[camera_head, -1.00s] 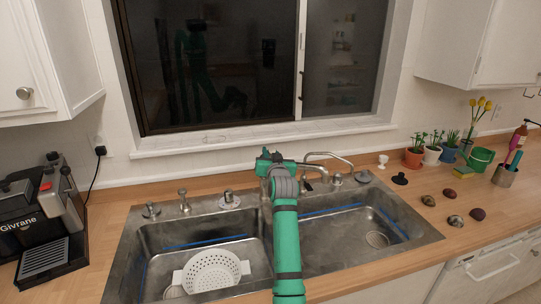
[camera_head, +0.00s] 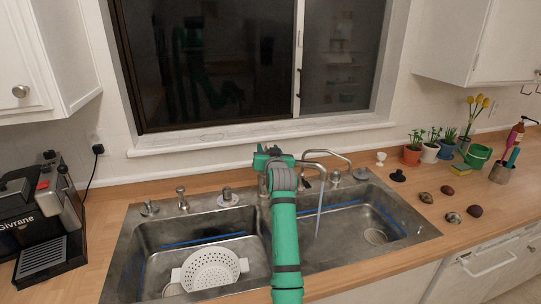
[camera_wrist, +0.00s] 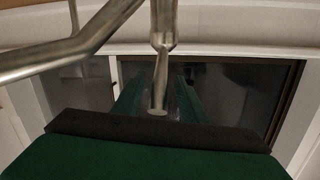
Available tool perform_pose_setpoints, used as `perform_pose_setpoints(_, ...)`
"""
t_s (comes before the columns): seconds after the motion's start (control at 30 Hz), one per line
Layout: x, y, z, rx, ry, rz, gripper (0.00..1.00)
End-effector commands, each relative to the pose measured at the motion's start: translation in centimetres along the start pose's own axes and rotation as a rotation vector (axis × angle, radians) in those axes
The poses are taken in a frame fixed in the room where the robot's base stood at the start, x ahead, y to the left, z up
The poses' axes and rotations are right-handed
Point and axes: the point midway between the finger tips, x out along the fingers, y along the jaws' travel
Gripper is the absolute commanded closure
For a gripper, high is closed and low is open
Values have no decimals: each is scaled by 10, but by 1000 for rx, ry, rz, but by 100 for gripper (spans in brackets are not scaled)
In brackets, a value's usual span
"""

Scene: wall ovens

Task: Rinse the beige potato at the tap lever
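The tap (camera_head: 313,164) stands behind the double sink, and a thin stream of water (camera_head: 319,208) falls from it into the right basin. My gripper (camera_head: 270,157) is at the back of the sink, just left of the tap. Its fingers are too small and covered to tell open from shut. In the wrist view a metal tap pipe (camera_wrist: 75,52) and an upright metal rod (camera_wrist: 163,55) are close in front. I cannot tell which is the lever. No clearly beige potato shows. Several brownish, potato-like lumps (camera_head: 453,218) lie on the counter right of the sink.
A white colander (camera_head: 210,270) sits in the left basin. A coffee machine (camera_head: 40,220) stands at the left. Potted plants (camera_head: 411,155), a green watering can (camera_head: 478,156) and a utensil cup (camera_head: 501,173) stand at the back right. The right basin (camera_head: 350,235) holds no objects.

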Motion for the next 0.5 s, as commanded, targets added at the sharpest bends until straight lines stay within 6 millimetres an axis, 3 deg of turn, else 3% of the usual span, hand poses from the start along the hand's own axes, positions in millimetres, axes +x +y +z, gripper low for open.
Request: perform_pose_setpoints(0.5, -77, 0, 1, 0, 0, 1, 61)
